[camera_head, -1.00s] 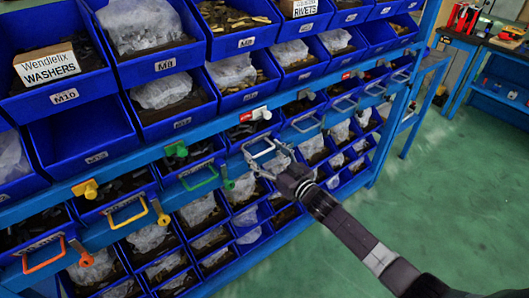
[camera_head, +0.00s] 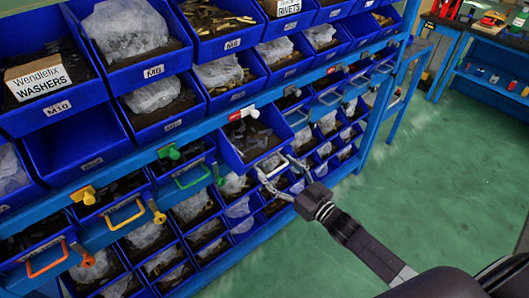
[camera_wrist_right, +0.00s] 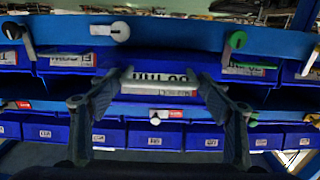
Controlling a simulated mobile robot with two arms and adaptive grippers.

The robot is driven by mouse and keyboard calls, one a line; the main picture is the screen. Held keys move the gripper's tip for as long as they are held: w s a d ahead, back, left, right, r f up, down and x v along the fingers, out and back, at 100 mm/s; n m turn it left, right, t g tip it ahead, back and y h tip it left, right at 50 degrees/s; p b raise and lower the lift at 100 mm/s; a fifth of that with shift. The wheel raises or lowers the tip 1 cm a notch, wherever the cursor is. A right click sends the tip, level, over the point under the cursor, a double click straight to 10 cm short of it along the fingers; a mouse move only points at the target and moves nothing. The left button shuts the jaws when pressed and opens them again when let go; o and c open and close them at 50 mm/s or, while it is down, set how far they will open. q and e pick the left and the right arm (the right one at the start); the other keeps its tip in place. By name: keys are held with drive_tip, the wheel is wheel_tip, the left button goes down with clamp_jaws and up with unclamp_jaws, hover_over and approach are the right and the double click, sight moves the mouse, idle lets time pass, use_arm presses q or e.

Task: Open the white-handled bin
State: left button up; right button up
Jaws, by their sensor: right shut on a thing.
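The white-handled bin (camera_head: 249,143) is a blue drawer under the shelf rail, with dark contents showing. It stands out from its row. Its white handle (camera_head: 270,166) is at the front. My right gripper (camera_head: 286,171) is shut on this handle, its arm coming in from the lower right. In the right wrist view, the fingers of my right gripper (camera_wrist_right: 165,77) meet the handle from both sides, before the blue bin front and an upside-down label. A white latch (camera_head: 243,113) sits on the rail above the bin. My left gripper is not in view.
Bins with orange (camera_head: 46,259), yellow (camera_head: 126,214) and green (camera_head: 190,176) handles stand to the left. Large open blue bins of bagged parts, including a washers box (camera_head: 47,80), fill the shelf above. Green floor (camera_head: 400,200) is clear at right.

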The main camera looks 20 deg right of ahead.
drive_tip(key=p+v, duration=0.1)
drive_tip(key=v, duration=0.6)
drive_tip(key=shift+p, duration=0.3)
drive_tip(key=o, duration=1.7)
drive_tip(key=v, duration=1.2)
drive_tip(key=shift+r, duration=0.1)
